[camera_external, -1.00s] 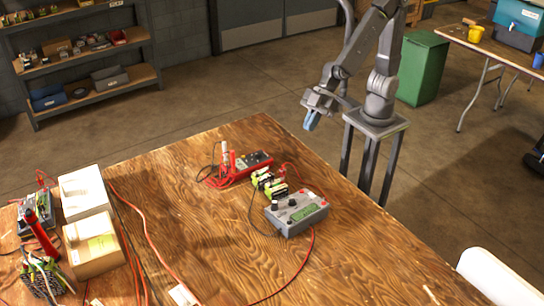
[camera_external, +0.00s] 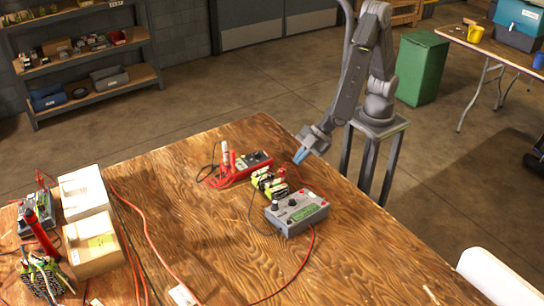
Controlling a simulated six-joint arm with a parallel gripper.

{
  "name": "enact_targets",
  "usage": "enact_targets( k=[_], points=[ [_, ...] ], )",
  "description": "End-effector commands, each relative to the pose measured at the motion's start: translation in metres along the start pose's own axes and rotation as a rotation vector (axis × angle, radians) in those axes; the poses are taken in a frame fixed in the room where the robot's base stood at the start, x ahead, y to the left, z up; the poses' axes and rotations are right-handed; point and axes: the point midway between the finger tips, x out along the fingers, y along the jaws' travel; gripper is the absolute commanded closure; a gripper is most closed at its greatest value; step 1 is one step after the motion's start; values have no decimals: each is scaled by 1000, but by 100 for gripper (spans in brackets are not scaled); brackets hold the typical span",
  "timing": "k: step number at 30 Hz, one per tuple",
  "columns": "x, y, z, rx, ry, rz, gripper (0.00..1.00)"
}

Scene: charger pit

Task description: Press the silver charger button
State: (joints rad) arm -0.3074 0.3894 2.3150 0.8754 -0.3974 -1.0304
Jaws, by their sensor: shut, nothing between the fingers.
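The grey charger box (camera_external: 297,213) sits on the wooden table, with dark knobs, a green panel and a small red spot on its top. I cannot tell a silver button apart at this size. My gripper (camera_external: 299,157) has blue fingers, shut and empty, pointing down and left at the table's far right edge. It is behind the charger, apart from it and from the batteries. Green and black batteries (camera_external: 268,183) lie just behind the charger.
A red device with a meter (camera_external: 240,168) and a cable stands left of the batteries. White and tan boxes (camera_external: 92,248) and tools fill the table's left side. Cables cross the table, one red one running from the charger. The table's front right is clear.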

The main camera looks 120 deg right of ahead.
Motion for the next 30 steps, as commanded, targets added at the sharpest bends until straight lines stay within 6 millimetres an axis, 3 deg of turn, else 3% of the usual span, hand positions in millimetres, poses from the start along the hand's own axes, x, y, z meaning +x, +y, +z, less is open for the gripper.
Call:
enact_targets(
  k=[21,30],
  points=[
    [54,-39,39,-2,-2,-1,100],
    [61,-45,45,0,0,-1,100]
  ],
)
